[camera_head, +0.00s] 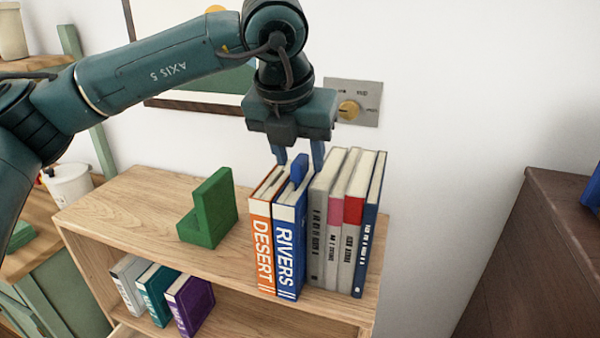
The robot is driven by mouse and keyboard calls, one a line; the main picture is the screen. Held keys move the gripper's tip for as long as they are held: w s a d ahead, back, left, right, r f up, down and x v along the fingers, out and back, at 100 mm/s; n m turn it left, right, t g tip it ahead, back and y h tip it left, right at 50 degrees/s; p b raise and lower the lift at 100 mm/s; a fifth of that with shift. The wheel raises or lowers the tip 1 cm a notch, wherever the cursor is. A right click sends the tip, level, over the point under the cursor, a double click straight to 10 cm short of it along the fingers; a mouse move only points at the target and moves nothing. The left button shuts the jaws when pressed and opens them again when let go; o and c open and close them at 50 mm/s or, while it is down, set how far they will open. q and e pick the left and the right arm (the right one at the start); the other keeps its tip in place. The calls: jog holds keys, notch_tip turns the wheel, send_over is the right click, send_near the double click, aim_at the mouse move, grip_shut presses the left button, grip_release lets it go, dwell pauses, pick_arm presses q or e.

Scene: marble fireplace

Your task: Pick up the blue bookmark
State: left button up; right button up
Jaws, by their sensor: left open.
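The blue bookmark (299,168) sticks up from the top of the blue book (287,252) marked RIVERS, in the upright row on the wooden shelf top. My left gripper (301,160) comes down from above with its fingers pointing down. It is open. One finger is left of the bookmark and the other is right of it, near the book tops. I cannot tell whether either finger touches anything. The lower part of the bookmark is hidden inside the book. My right gripper does not show.
An orange DESERT book (261,245) stands left of RIVERS, and several grey, white and blue books (345,225) stand right. A green bookend (209,208) is to the left on the bookcase top (140,205).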

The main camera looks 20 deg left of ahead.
pick_arm(q)
grip_shut()
dwell(0.4)
jog(key=shift+r, duration=0.1)
